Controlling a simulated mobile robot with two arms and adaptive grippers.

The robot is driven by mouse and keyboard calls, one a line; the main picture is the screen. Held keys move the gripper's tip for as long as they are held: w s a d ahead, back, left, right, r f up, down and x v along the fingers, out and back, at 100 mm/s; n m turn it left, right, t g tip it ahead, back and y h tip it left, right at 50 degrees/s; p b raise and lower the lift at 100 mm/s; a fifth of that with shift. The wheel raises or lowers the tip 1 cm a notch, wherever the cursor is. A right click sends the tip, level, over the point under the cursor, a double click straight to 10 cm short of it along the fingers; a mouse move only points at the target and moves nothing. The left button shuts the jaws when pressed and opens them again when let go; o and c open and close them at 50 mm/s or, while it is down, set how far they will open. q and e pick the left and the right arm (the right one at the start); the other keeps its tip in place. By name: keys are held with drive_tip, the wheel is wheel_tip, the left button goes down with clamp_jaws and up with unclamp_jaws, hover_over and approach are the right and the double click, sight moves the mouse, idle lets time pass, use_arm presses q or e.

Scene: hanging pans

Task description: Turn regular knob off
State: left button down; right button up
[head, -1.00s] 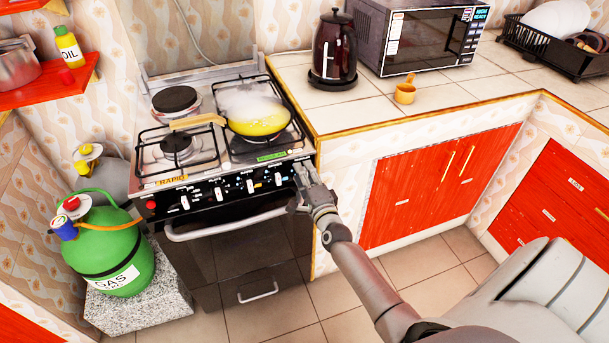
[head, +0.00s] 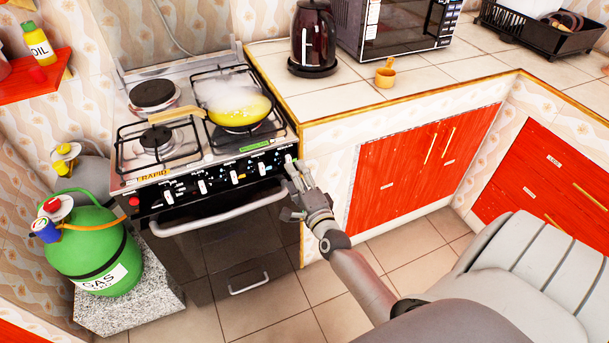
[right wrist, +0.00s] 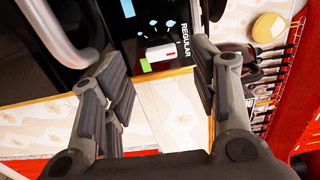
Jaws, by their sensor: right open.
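The white regular knob (right wrist: 162,52) sits on the black stove front beside the printed word REGULAR in the right wrist view. In the head view the rightmost white knob (head: 289,162) is partly covered by my gripper. My right gripper (head: 298,188) is open in front of the right end of the knob panel. In the right wrist view my right gripper (right wrist: 158,58) has its fingers on either side of the knob, with gaps visible. I cannot tell how close the fingertips are in depth. My left gripper is out of view.
The oven handle (head: 222,212) runs below the knobs. A yellow pan (head: 240,108) steams on the stove. A green gas cylinder (head: 93,245) stands left of the stove. Red cabinet doors (head: 420,175) lie to the right. The tiled floor (head: 275,305) in front is clear.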

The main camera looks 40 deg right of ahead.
drive_tip(key=v, duration=0.6)
drive_tip(key=shift+f, duration=0.1)
idle(0.4)
drive_tip(key=s+a+f+n+g+y, duration=0.25)
drive_tip(key=s+f+n, duration=0.2)
drive_tip(key=f, duration=0.55)
drive_tip(key=s+a+f+n+g+y, duration=0.1)
drive_tip(key=s+a+f+n+g, duration=0.3)
drive_tip(key=f, duration=0.6)
drive_tip(key=s+a+f+n+g+y, duration=0.1)
drive_tip(key=s+a+f+n+g, duration=0.25)
drive_tip(key=f, duration=0.75)
drive_tip(key=s+f+n+g, duration=0.2)
drive_tip(key=s+f+n, duration=0.1)
drive_tip(key=s, duration=0.6)
drive_tip(key=s+f+n+g, duration=0.2)
drive_tip(key=s+f+n, duration=0.2)
drive_tip(key=s, duration=0.6)
drive_tip(key=s+f+n+g, duration=0.2)
drive_tip(key=s+f+n, duration=0.2)
drive_tip(key=s+f, duration=0.3)
drive_tip(key=s, duration=0.3)
drive_tip(key=shift+s+a+p, duration=0.2)
drive_tip(key=shift+a+p, duration=0.15)
